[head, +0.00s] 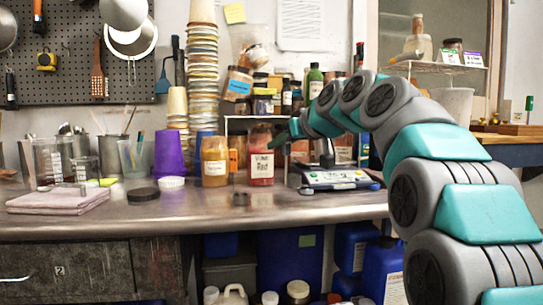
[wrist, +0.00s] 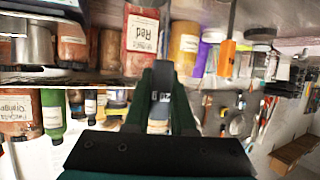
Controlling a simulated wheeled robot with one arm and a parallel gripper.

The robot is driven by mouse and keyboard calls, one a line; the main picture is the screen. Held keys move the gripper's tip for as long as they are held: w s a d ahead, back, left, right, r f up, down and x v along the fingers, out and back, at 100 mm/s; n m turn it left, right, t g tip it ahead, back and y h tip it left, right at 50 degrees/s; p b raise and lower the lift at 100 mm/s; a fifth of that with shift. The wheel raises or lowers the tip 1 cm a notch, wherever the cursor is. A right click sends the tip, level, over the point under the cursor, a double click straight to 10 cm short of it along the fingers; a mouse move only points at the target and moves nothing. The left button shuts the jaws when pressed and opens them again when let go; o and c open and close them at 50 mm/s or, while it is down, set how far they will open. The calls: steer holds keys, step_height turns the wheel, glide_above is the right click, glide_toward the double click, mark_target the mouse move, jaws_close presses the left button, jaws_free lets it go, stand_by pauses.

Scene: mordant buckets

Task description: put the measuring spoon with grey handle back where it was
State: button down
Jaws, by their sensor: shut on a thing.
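My gripper (wrist: 162,78) is in the lower middle of the wrist view, its two dark fingers close together on a dark grey piece (wrist: 161,97), which looks like the grey handle of the measuring spoon. The spoon's bowl cannot be made out. In the head view my gripper (head: 279,141) is small and dark, held above the bench in front of the jars. The spoon cannot be told apart there.
The red-labelled jar (head: 261,165) and an amber jar (head: 214,165) stand close by the gripper. A scale (head: 335,179) sits to the right. The front of the metal bench (head: 200,222) is clear.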

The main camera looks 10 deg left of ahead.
steer(key=shift+w+a+f, duration=0.4)
steer(key=shift+w+f, duration=0.15)
steer(key=shift+f, duration=0.1)
steer(key=shift+w+a+f, duration=0.4)
steer(key=shift+w+f, duration=0.2)
steer(key=shift+f, duration=0.1)
steer(key=shift+w+a+f, duration=0.4)
steer(key=shift+w+f, duration=0.15)
steer(key=shift+f, duration=0.1)
steer(key=shift+f, duration=0.15)
steer(key=c, duration=0.8)
jaws_free()
steer(key=shift+o, duration=0.2)
